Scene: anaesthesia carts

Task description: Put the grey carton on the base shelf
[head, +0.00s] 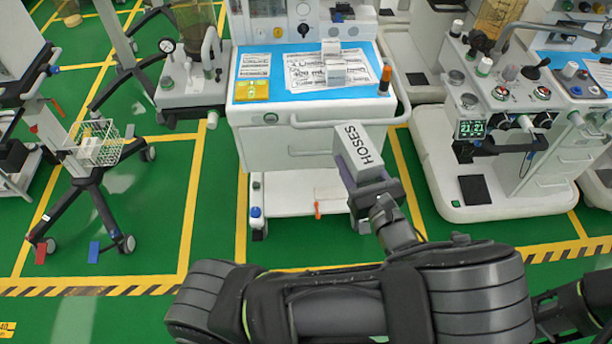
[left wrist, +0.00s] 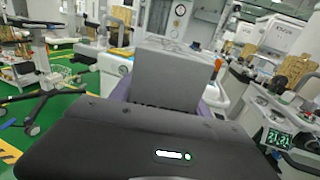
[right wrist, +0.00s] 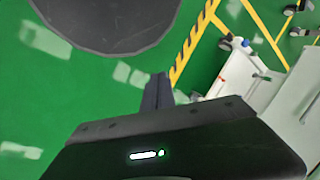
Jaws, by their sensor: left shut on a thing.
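The grey carton (head: 356,150), marked HOSES, is held in my left gripper (head: 376,188) in front of the middle cart's right front. It also shows between the fingers in the left wrist view (left wrist: 168,75). The carton is above the level of the base shelf (head: 296,199), a pale board low on the middle cart. The carton and gripper cover part of the cart's right side. In the right wrist view my right gripper (right wrist: 158,92) has its fingers together with nothing between them. It is over green floor, with a pale cart low on the right.
The cart's blue top (head: 300,98) carries papers, small white boxes, a yellow item (head: 252,90) and an orange-black bottle (head: 385,80). A rail (head: 330,124) runs along its front. A stand with a wire basket (head: 98,145) is left; another machine (head: 490,160) is right.

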